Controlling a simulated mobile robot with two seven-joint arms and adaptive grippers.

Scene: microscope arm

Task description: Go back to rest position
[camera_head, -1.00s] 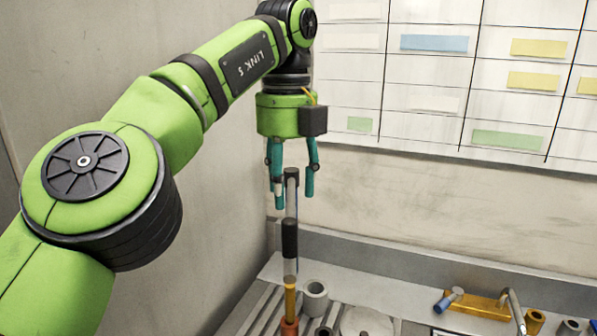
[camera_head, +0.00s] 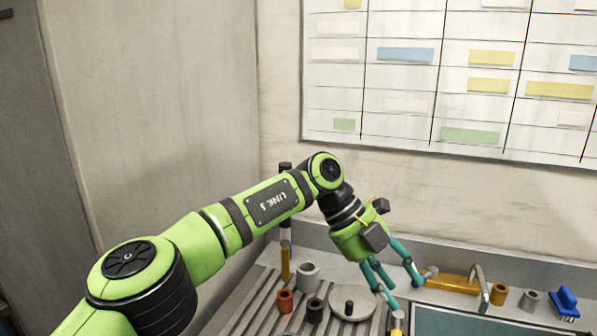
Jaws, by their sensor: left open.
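My left arm comes in from the lower left, green with black joints. My left gripper (camera_head: 403,295) has teal fingers that are spread open, pointing down and to the right over the counter. I see nothing held between them. A small yellow-topped item (camera_head: 397,322) shows just below the fingertips at the bottom edge; I cannot tell its distance from them. The upright microscope arm (camera_head: 286,235), dark above and yellow below, stands behind my left arm, which hides part of it. My right gripper is not in view.
On the ribbed counter (camera_head: 248,318) stand a grey cup (camera_head: 308,275), an orange cup (camera_head: 285,301), a black cup (camera_head: 315,311) and a round pale plate (camera_head: 366,304). A wall chart (camera_head: 400,90) hangs behind.

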